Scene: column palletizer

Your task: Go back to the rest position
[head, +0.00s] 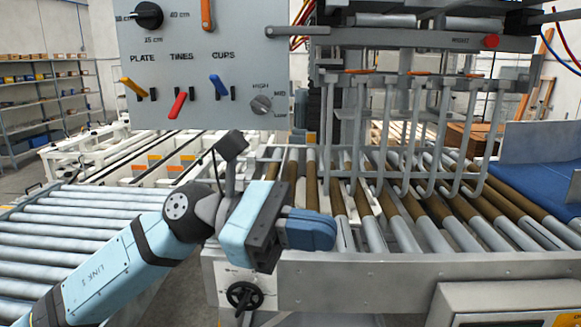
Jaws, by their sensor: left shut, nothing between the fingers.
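My left arm comes in from the lower left of the head view. Its gripper (325,232) points to the right, with the blue fingers together and nothing between them. It is in front of the roller conveyor (440,235) and above the conveyor's front rail. The control panel (255,45) hangs above and behind it, apart from the gripper. My right gripper is not in view.
The panel carries a yellow lever (134,87), a red lever (178,105), a blue lever (219,85) and knobs. A tined gripper head (420,120) hangs over the rollers. A handwheel (244,296) is below the rail. More rollers (75,225) lie at left.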

